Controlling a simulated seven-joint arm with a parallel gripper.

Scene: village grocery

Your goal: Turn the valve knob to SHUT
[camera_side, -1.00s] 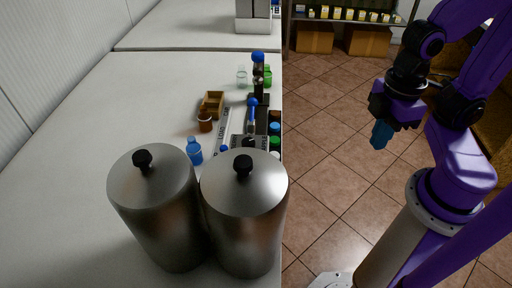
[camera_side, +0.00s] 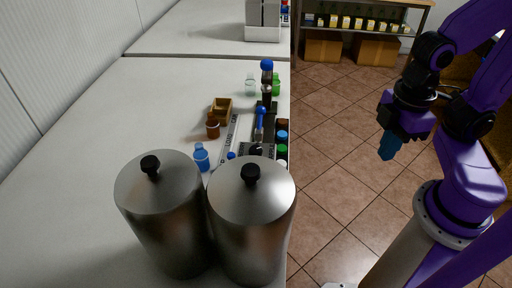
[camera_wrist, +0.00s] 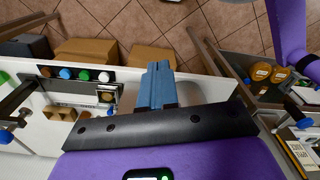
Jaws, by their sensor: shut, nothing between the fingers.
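My gripper (camera_side: 390,146) hangs over the tiled floor to the right of the table, clear of everything on it. Its blue fingers (camera_wrist: 157,86) are together and empty. A small dark panel with pale lettering (camera_side: 258,150) lies near the table's right edge, partly hidden behind the steel canisters. In the wrist view a framed panel (camera_wrist: 108,93) shows beside the row of caps. I cannot make out for certain which part is the valve knob, nor its setting. A blue-handled part (camera_side: 260,120) stands just behind the panel.
Two lidded steel canisters (camera_side: 164,215) (camera_side: 252,225) stand at the front of the table. The left of the table is bare.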

